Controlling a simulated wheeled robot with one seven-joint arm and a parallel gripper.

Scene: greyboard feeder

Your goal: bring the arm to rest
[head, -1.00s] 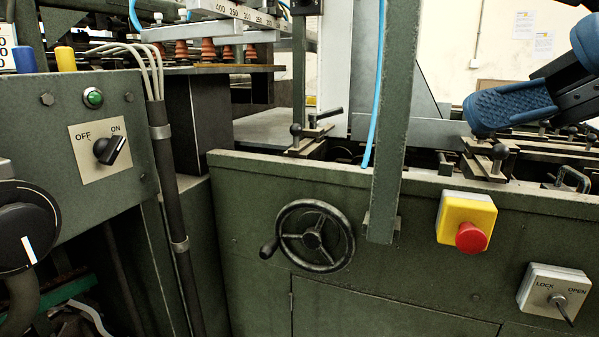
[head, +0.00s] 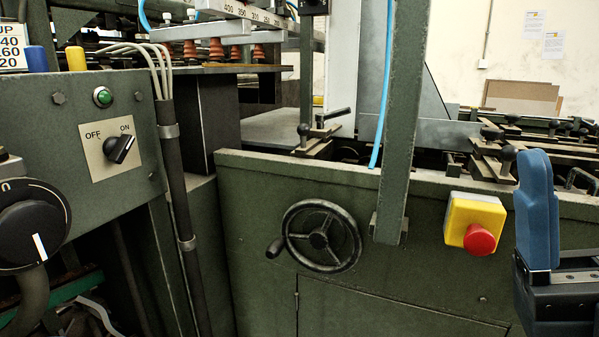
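My gripper (head: 537,165) is at the right edge of the head view, with its blue fingers pointing up and its dark body below. It is in front of the green machine panel, to the right of the yellow box with the red emergency button (head: 480,238). The fingers overlap from this side, so I cannot tell whether they are apart or together. I see nothing held. The rest of my arm is out of view.
The green machine front (head: 255,215) carries a black handwheel (head: 322,236). An upright green post (head: 402,120) stands in front of it. At left are a rotary OFF/ON switch (head: 121,149), pointing towards ON, and a green button (head: 103,97). Clamps and rails lie behind the gripper.

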